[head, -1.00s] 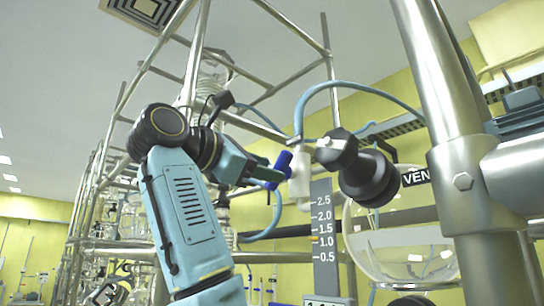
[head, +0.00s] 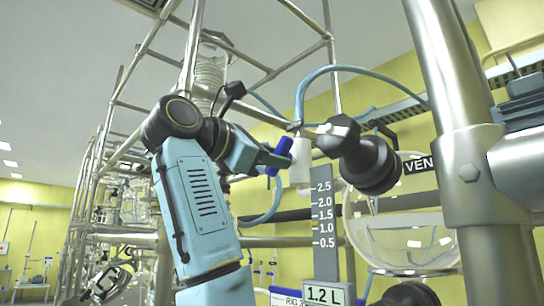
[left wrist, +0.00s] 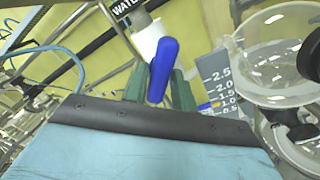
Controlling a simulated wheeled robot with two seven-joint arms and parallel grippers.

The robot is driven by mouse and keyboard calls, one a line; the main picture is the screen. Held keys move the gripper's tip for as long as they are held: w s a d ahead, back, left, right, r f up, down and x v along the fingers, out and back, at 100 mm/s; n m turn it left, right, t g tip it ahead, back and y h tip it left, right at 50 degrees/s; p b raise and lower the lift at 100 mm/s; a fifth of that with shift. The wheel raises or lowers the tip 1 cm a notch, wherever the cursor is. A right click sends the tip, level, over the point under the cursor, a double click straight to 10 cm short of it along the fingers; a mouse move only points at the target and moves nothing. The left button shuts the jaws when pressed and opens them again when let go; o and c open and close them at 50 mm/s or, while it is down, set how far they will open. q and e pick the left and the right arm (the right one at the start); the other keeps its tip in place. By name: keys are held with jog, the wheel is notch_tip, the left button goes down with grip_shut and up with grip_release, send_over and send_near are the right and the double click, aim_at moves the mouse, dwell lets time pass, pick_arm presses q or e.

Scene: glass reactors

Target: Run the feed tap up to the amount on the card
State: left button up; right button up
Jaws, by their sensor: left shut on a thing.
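The blue tap handle (head: 279,157) sits on the white tap body (head: 299,163). My left gripper (head: 275,160) is shut on the handle. In the left wrist view the handle (left wrist: 162,70) stands upright, slightly tilted, between the green fingers (left wrist: 160,88). The card (head: 323,294) reads 1.2 L. Above it is a grey scale (head: 324,215) marked 0.5 to 2.5, also in the left wrist view (left wrist: 217,80). The round glass vessel (head: 405,235) is right of the scale; its liquid level is hard to tell. My right gripper is not in view.
A dark fitting (head: 368,162) is close to the right of the tap. A thick steel post (head: 445,110) stands at the right. A blue hose (head: 350,70) arches over the tap. Metal frame tubes (head: 190,50) rise behind my left arm.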

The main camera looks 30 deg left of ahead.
pick_arm(q)
jog(key=shift+m, duration=0.3)
jog(key=shift+m+b, duration=1.9)
jog(key=shift+m, duration=2.6)
jog(key=o, duration=0.9)
jog(key=shift+c, duration=0.2)
jog(key=shift+r, duration=0.1)
jog(key=shift+s+a, duration=0.1)
jog(key=b+v, duration=0.6)
jog(key=v, duration=0.7)
